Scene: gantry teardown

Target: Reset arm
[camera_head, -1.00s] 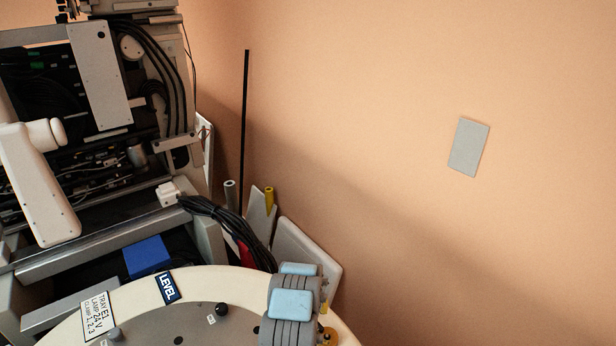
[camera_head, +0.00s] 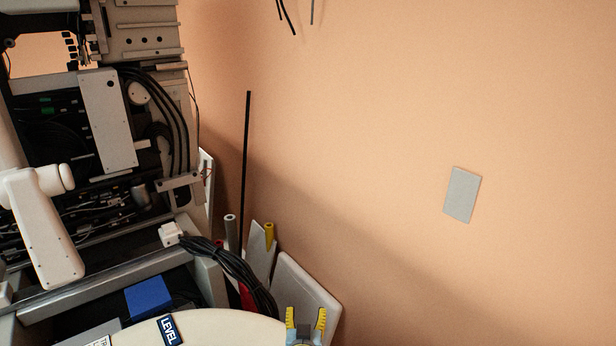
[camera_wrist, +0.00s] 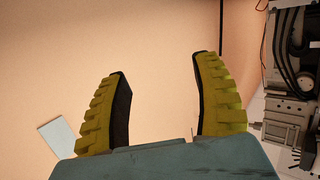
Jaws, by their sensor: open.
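My gripper (camera_head: 305,322) shows at the bottom of the head view, with two yellow ribbed fingers pointing up and spread apart. In the wrist view my gripper (camera_wrist: 162,110) is open, with only bare wall between its fingers. It holds nothing.
Machinery (camera_head: 100,130) fills the left. The orange wall (camera_head: 400,130) at right is bare except for a grey plate (camera_head: 462,195).

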